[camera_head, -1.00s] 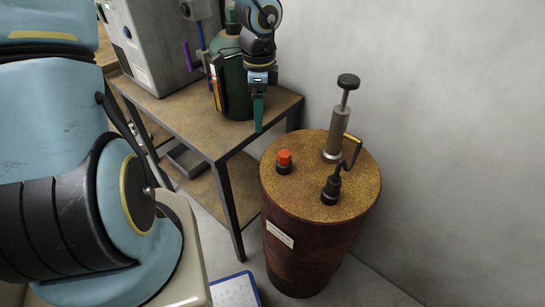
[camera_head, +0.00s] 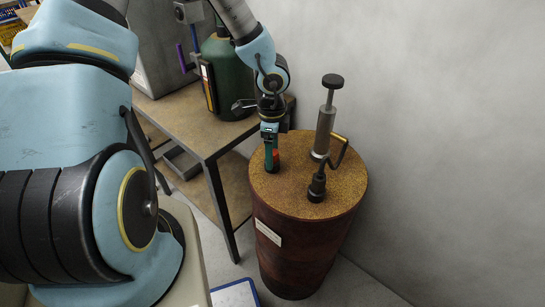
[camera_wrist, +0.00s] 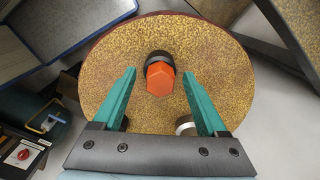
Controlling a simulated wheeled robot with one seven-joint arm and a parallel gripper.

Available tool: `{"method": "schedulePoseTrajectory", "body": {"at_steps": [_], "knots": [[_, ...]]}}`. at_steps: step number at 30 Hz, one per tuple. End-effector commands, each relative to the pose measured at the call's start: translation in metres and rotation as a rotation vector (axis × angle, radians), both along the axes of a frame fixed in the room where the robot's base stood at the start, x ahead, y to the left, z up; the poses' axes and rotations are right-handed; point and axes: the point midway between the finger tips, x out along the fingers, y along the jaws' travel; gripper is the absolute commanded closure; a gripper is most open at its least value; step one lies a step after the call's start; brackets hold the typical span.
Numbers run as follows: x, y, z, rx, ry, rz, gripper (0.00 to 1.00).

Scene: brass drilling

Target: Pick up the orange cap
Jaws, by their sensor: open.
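The orange cap (camera_wrist: 160,79) is six-sided and sits on a dark round neck (camera_wrist: 157,57) on top of the rusty brown barrel (camera_head: 300,240). In the wrist view it lies ahead of and between the two green fingertips (camera_wrist: 160,80), with clear space on both sides and no visible contact. In the head view my gripper (camera_head: 271,155) points down over the left part of the barrel top, and its fingers hide most of the cap (camera_head: 276,155). My gripper is open and empty.
A grey pump (camera_head: 324,125) and a black fitting with a curved pipe (camera_head: 317,185) stand on the barrel to the right. A brown table (camera_head: 175,115) with a green bottle (camera_head: 232,80) stands at the left. A grey wall is behind the barrel.

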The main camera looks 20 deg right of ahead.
Motion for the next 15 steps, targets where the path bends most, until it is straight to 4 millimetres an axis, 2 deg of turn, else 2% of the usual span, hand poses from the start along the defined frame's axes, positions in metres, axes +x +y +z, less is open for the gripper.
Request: {"method": "schedulePoseTrajectory", "body": {"at_steps": [8,15], "knots": [[0.0002,-0.0001,-0.0046,-0.001,-0.001,0.001,0.25],[0.0003,-0.0002,-0.0044,-0.001,-0.001,0.001,0.5]]}}
